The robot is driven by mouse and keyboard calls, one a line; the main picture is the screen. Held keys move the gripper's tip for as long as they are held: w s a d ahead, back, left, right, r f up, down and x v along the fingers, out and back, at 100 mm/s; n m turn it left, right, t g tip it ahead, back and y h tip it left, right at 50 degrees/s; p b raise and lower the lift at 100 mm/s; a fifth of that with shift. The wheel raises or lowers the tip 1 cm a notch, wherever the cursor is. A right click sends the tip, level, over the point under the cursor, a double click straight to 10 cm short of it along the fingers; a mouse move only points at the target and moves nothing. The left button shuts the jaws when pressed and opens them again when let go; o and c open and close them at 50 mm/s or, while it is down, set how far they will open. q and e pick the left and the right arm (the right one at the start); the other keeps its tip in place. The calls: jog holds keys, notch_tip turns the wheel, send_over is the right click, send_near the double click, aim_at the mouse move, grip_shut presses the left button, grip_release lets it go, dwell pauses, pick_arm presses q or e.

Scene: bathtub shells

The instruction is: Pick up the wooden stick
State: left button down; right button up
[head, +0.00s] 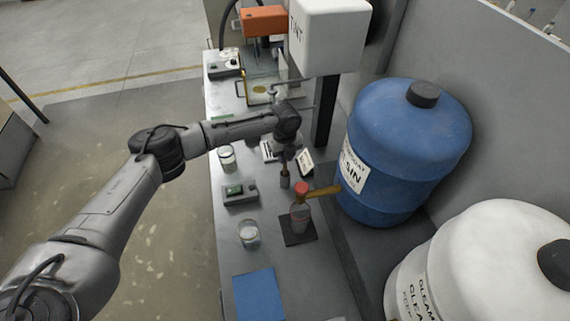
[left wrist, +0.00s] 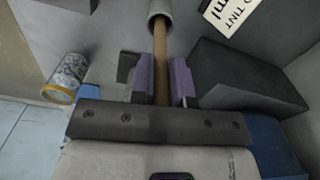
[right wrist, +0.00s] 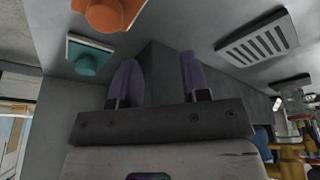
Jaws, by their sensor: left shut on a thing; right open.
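The wooden stick (left wrist: 161,62) is a slim brown rod in the left wrist view. Its far end enters the round mouth of a grey cylindrical holder (left wrist: 158,9). My left gripper (left wrist: 161,85) is shut on the stick, with one purple finger pad on each side of it. In the head view my left gripper (head: 284,155) points down just above the small holder (head: 285,182) on the bench; the stick is mostly hidden there. My right gripper (right wrist: 158,80) is open and empty in the right wrist view, and it is outside the head view.
A blue drum (head: 400,150) and a white drum (head: 490,260) stand at the right. A blue mat (head: 258,296) lies in front.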

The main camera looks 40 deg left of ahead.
pick_arm(q)
notch_tip(320, 180, up, 10)
jog(key=shift+f, duration=0.1)
dwell(0.4)
jog(key=c, duration=1.6)
grip_release()
grip_shut()
